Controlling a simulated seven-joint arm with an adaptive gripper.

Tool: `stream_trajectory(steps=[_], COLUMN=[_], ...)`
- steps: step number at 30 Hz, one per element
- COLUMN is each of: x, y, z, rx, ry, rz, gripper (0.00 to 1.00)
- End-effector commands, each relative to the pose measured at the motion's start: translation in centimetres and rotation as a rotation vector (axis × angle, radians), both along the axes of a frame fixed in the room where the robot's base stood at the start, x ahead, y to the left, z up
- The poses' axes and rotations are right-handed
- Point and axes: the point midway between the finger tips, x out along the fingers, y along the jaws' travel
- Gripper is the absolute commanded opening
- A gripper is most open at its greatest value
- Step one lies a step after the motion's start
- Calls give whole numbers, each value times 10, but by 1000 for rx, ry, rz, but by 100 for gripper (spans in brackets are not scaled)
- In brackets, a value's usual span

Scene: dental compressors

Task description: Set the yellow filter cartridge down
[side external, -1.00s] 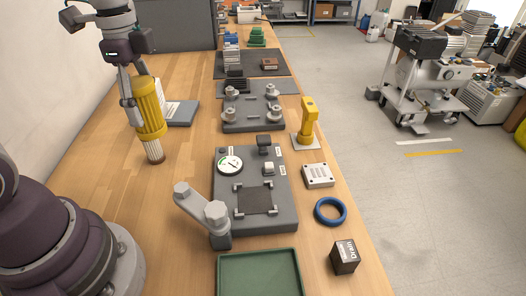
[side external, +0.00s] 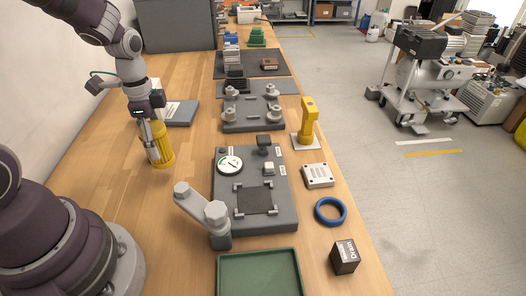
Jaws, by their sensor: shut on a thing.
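The yellow filter cartridge (side external: 163,146) is a ribbed yellow cylinder on the left part of the wooden table. It looks upright, with its lower end at or very near the tabletop; exact contact cannot be told. My gripper (side external: 154,157) reaches down from above and is shut on the cartridge, with its fingers along the left side. The gripper and wrist cover part of the cartridge's left side and top. No white ribbed section shows below the yellow body.
A grey panel with a gauge (side external: 229,163) and a grey lever arm (side external: 203,207) stand to the right. A grey block with papers (side external: 180,112) lies behind the cartridge. A green tray (side external: 258,274) is at the front. The wood around the cartridge's front is bare.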

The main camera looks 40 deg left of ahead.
Motion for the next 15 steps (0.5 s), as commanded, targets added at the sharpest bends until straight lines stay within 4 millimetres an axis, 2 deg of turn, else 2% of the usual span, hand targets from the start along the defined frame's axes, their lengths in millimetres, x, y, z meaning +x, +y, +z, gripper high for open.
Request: stream_trajectory(steps=[3, 9, 15], x=[29, 68, 93], y=[12, 28, 38], z=[-4, -8, -10], rx=[-1, -1, -1], ry=[2, 2, 2], rz=[0, -1, -2], gripper=[10, 10, 10])
